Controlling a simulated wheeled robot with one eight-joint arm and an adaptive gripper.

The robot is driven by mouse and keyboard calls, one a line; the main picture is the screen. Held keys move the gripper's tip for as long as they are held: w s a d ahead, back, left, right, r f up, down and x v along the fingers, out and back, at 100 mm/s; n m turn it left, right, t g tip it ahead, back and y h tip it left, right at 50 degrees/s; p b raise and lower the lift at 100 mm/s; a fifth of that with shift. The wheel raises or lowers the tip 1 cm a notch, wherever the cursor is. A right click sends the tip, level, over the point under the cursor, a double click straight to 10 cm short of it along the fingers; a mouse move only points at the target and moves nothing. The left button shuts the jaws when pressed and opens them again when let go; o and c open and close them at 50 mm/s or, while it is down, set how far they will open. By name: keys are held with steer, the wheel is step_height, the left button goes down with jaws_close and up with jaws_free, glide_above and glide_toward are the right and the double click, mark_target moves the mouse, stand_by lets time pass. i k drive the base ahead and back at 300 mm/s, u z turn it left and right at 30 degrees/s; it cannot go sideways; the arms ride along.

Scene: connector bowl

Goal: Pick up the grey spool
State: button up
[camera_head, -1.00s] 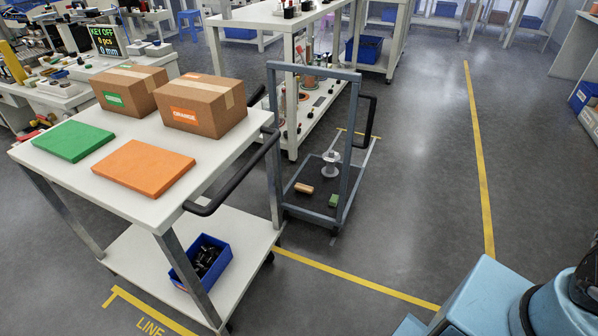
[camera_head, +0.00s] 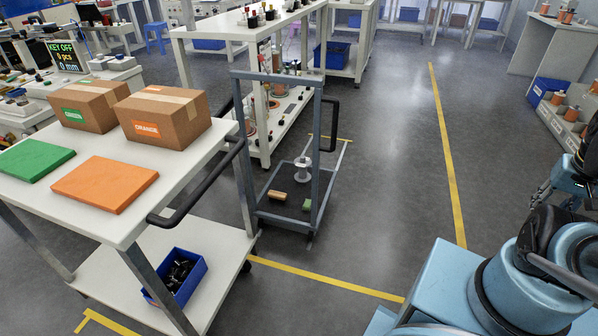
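The grey spool (camera_head: 302,168) stands upright on the low deck of a grey-framed cart, towards its back, seen through the cart's upright frame. It is small in the view and nothing holds it. My gripper (camera_head: 562,203) is at the right edge, partly cut off by the picture's edge, far from the spool. Its dark fingers look spread apart, and I see nothing between them.
A tan block (camera_head: 277,196) and a green block (camera_head: 308,204) lie on the cart's deck (camera_head: 290,209). A white table (camera_head: 135,215) with boxes stands left of the cart. Shelving (camera_head: 262,150) stands behind it. The floor (camera_head: 385,190) right of the cart is clear.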

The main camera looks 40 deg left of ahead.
mark_target(301, 162)
steer(key=z, duration=0.05)
steer(key=i, duration=1.5)
steer(key=u, duration=1.4)
